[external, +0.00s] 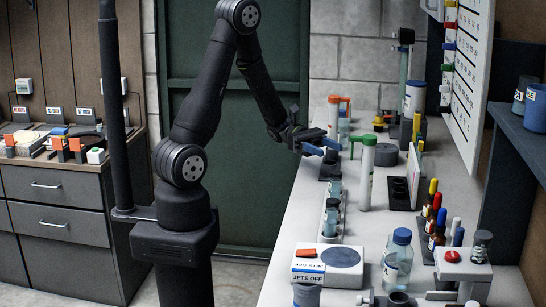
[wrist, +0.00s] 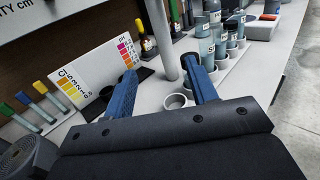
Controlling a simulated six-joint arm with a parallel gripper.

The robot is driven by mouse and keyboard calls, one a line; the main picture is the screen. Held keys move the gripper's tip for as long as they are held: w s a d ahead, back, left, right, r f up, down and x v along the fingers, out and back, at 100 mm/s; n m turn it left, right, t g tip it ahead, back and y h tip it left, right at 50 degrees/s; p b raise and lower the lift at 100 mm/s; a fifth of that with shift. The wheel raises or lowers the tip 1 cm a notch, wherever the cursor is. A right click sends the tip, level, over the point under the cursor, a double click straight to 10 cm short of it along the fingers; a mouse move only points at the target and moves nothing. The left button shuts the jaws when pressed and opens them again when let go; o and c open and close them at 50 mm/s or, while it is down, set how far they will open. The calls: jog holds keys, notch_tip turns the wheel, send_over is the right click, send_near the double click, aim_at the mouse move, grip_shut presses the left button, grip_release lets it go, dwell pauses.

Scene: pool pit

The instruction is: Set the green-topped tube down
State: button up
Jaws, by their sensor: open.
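The green-topped tube (external: 367,170) stands upright on the pale bench, a tall white tube with a green cap. My gripper (external: 328,146) is to the left of its upper part in the external view, with blue fingers open and empty. In the wrist view a pale upright tube (wrist: 165,42), which appears to be this one, stands beyond the gap between the open fingers (wrist: 159,66). Its top is cut off by the frame there. I cannot tell whether a finger touches it.
A row of vials (external: 332,215) stands left of the tube. A black holed block (external: 398,191) with a colour card (wrist: 96,73) stands right. An orange-topped tube (external: 333,115) is behind. Bare bench lies in front of the tube.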

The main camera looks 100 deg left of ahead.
send_near(367, 166)
jog(key=w+d+f, duration=0.1)
jog(key=w, duration=0.3)
jog(key=shift+s+d+x, duration=0.15)
jog(key=shift+x, duration=1.2)
jog(key=shift+s+d+x, duration=0.15)
jog(key=shift+x, duration=1.25)
jog(key=shift+r, duration=0.1)
grip_shut()
